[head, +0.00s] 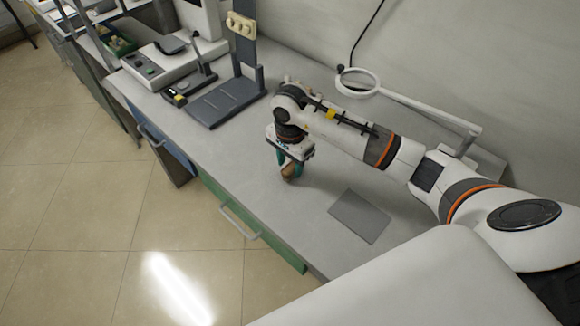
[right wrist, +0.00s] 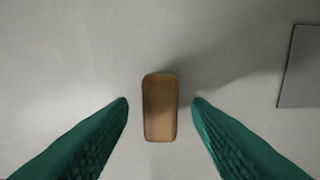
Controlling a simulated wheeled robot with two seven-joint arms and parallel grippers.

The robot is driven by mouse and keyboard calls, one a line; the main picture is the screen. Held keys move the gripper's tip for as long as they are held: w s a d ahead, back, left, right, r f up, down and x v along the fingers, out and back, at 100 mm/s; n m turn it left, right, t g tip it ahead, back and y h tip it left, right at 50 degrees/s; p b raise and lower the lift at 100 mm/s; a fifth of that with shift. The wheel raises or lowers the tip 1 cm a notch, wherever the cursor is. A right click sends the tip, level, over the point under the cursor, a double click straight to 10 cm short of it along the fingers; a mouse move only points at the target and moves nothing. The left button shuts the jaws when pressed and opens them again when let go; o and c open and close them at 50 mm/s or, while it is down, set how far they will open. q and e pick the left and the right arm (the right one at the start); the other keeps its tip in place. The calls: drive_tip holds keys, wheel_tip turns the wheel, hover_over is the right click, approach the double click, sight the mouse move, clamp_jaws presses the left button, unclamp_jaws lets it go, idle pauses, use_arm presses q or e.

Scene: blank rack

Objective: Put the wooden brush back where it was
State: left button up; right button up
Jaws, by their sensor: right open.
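The wooden brush (right wrist: 160,107) is a brown rounded block in the right wrist view, lying on the grey worktop between my two green fingertips. A clear gap shows on each side of it. In the head view the brush (head: 289,171) is partly hidden by my right gripper (head: 291,172), which points down over it. My right gripper (right wrist: 160,103) is open around the brush, with no visible contact. My left gripper is not in view.
A flat grey plate (head: 359,216) lies right of the brush; its edge also shows in the right wrist view (right wrist: 300,68). A grey stand (head: 226,101) and white instrument (head: 172,62) are at the left. A ring magnifier (head: 357,82) stands behind my arm. Worktop around the brush is clear.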

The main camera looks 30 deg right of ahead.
sight(290, 167)
wheel_tip(290, 167, up, 10)
drive_tip(key=b, duration=0.1)
idle(0.4)
